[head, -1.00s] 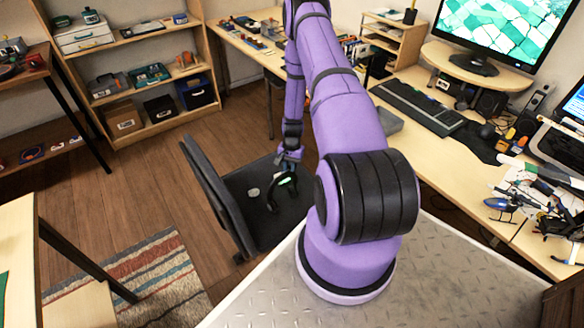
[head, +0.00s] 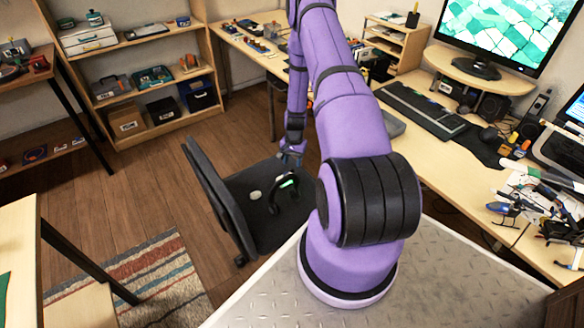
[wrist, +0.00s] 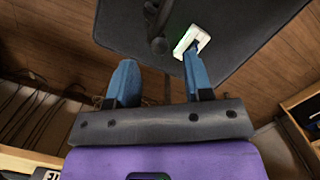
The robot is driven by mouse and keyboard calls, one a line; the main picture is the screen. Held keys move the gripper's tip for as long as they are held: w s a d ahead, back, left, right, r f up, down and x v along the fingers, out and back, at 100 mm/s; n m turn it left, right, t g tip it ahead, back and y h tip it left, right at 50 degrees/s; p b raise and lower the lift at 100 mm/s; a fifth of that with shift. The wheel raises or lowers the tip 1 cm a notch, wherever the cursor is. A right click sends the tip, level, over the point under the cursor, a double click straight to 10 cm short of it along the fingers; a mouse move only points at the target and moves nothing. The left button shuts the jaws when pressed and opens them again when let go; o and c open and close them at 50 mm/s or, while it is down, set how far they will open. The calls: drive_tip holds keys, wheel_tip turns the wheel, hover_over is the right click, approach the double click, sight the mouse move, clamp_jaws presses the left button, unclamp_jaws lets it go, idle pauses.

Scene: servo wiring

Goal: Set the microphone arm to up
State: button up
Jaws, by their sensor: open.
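A black headset (head: 272,208) with a green-lit patch lies on the dark seat of the office chair (head: 238,222) in the head view. Its microphone arm cannot be told apart clearly at this size. My gripper (head: 291,157) is just beyond the headset, near the seat's far edge. In the wrist view my gripper (wrist: 160,84) is open, with two blue fingers spread and nothing between them. A white, green-glowing piece (wrist: 193,41) shows at the right fingertip, partly covered by it. A dark jointed part (wrist: 159,44) shows ahead, between the fingers. I cannot tell if a finger touches anything.
A pale oval spot (head: 255,195) is on the seat. The chair's backrest (head: 213,195) rises at left. A long desk (head: 455,165) with keyboard (head: 423,108) and monitor runs along the right. Shelves (head: 140,85) stand at the back left. Open wooden floor lies left of the chair.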

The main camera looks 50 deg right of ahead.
wheel_tip(320, 180, up, 7)
drive_tip(key=shift+w+d+f, duration=0.15)
drive_tip(key=shift+w+d, duration=0.05)
drive_tip(key=shift+d, duration=0.25)
idle(0.3)
